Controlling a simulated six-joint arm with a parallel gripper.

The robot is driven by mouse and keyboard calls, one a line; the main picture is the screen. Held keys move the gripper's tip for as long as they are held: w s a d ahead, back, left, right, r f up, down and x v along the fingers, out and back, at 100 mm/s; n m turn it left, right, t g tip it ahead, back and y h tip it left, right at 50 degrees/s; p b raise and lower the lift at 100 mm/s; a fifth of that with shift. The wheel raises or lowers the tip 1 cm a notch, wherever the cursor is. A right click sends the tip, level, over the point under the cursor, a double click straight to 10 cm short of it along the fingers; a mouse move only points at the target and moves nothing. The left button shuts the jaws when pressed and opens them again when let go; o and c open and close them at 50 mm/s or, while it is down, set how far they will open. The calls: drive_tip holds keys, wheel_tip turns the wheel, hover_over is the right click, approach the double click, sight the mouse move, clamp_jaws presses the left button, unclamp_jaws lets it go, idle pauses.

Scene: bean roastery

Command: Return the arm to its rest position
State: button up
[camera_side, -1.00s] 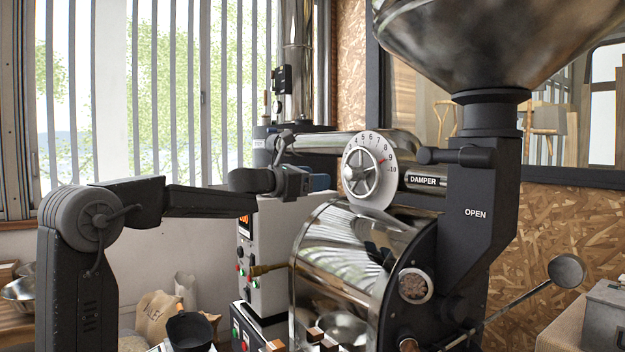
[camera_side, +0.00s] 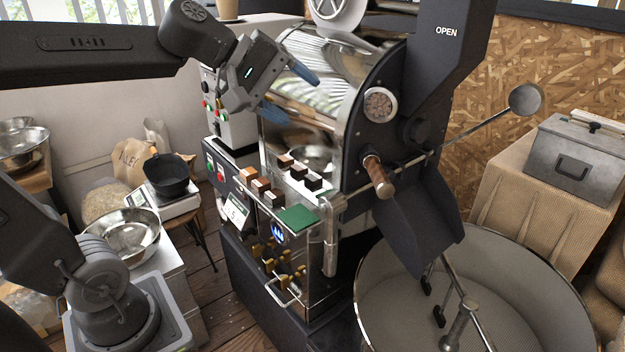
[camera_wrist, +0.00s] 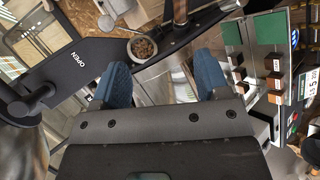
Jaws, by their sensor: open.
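My gripper (camera_side: 292,92) is in the upper middle of the side view, in front of the roaster's shiny drum housing (camera_side: 335,62). Its two blue fingers are spread apart with nothing between them. In the wrist view my gripper (camera_wrist: 163,88) also shows open and empty, with a blue finger on each side. Beyond the fingers lie the roaster's dark front and a round sight window with brown beans (camera_wrist: 142,47). Whether a fingertip touches the roaster cannot be told.
A wooden-handled trier (camera_side: 378,177) juts from the front. The round cooling tray (camera_side: 375,290) is lower right. A steel bowl (camera_side: 125,238) and black pan (camera_side: 168,175) stand at left.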

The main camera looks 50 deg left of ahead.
drive_tip(key=s+f+m+g+y, duration=0.3)
drive_tip(key=s+f+m+y, duration=0.1)
drive_tip(key=s+f+m, duration=0.8)
drive_tip(key=shift+s+d+f+g+y, duration=0.2)
drive_tip(key=shift+s+f+g+y, duration=0.15)
drive_tip(key=shift+s, duration=0.6)
